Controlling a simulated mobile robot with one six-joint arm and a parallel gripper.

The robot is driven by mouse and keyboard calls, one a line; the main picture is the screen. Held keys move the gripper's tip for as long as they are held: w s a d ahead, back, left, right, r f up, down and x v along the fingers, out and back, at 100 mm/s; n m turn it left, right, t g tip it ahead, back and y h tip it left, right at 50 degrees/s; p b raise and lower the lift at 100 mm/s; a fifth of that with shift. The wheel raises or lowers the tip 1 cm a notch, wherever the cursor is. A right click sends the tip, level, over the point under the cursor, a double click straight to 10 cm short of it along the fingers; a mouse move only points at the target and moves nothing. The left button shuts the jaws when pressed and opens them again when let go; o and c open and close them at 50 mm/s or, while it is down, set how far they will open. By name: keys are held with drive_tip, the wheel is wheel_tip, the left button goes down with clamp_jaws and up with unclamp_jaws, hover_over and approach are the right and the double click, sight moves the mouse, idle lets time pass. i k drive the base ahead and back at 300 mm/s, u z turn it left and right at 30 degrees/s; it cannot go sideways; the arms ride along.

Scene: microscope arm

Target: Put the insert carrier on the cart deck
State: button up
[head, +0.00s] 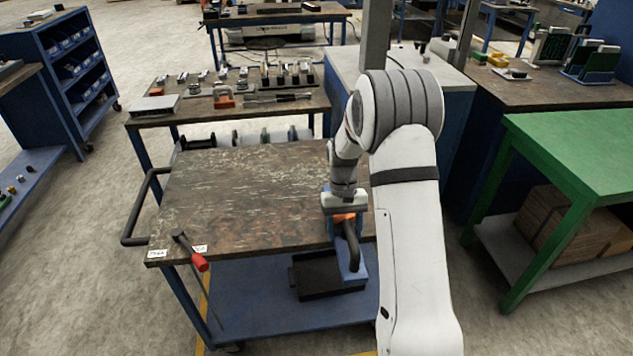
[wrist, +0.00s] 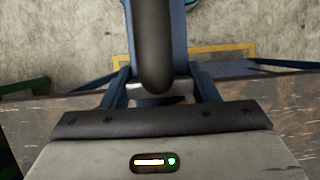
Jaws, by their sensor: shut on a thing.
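The cart (head: 250,200) has a worn dark wooden deck, which also shows in the wrist view (wrist: 275,105). My gripper (head: 345,212) is at the deck's front right edge, and its fingers in the wrist view (wrist: 160,100) are shut on a blue piece with a thick dark handle, which I take to be the insert carrier (head: 352,262). The carrier (wrist: 180,35) reaches out past the deck's front edge. An orange part shows just under my gripper. The gripped spot is mostly hidden, and I cannot tell whether the carrier touches the deck.
A black tray-like item (head: 312,278) is low by the blue lower shelf (head: 245,300). A workbench with tools (head: 225,105) stands behind, a green table (head: 575,140) right. The deck's middle is clear.

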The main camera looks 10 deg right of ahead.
sight(315, 181)
drive_tip(key=z, duration=0.05)
drive_tip(key=i, duration=0.9)
drive_tip(key=u, duration=0.05)
